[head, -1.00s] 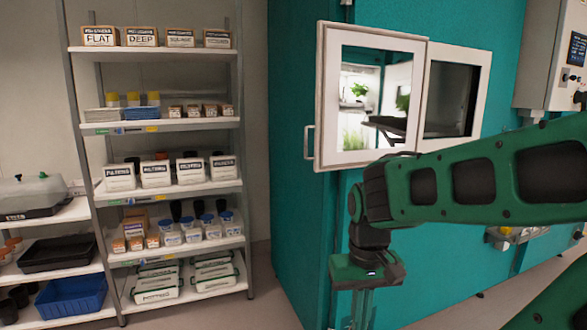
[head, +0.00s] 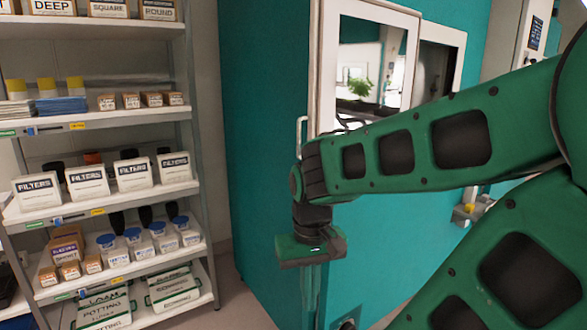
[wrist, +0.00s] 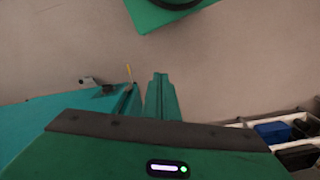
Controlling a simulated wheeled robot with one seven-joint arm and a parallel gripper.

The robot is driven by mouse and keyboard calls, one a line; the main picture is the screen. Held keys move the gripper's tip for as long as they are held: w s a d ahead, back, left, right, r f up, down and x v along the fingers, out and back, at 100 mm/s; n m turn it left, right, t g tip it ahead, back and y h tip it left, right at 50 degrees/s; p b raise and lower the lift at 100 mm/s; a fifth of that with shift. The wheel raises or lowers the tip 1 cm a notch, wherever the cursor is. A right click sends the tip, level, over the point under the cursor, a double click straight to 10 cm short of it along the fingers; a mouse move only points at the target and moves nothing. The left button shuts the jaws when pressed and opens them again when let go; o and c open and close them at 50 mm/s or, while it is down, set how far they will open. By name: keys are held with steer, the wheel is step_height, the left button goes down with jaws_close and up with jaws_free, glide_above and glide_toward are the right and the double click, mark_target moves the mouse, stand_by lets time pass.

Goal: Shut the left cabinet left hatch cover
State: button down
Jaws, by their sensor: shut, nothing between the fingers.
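The hatch cover (head: 329,70) is a white-framed window panel on the teal cabinet (head: 262,120). Its left side stands out from the cabinet front, so it is partly open. Its bar handle (head: 300,135) is on the left edge, partly hidden behind my arm, which also hides the cover's lower part. My gripper (head: 311,290) points down, below the handle and in front of the cabinet. It is shut and empty. In the wrist view its fingers (wrist: 161,95) show together above the floor, apart from the cover, which is not in that view.
A shelf rack (head: 190,130) with boxes and jars stands left of the cabinet. A second dark window (head: 434,75) is right of the cover. A wall box (head: 530,35) is farther right. Bare floor (wrist: 220,60) lies below my gripper.

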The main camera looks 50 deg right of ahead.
steer(key=shift+d, duration=0.15)
steer(key=w+d+g+h, duration=0.3)
steer(key=w+d, duration=0.3)
steer(key=d, duration=0.3)
steer(key=w+d+g+h, duration=0.3)
steer(key=w+d+g, duration=0.15)
steer(key=d, duration=0.55)
steer(key=w+a+r+n+h, duration=0.1)
steer(key=w+a+r+h, duration=0.35)
steer(key=w+r, duration=0.4)
steer(key=w+a+r+h, duration=0.3)
steer(key=w+r+h, duration=0.3)
steer(key=w+r, duration=0.3)
steer(key=s+d+r, duration=0.1)
steer(key=s+d, duration=0.7)
steer(key=s, duration=0.1)
steer(key=shift+s, duration=0.3)
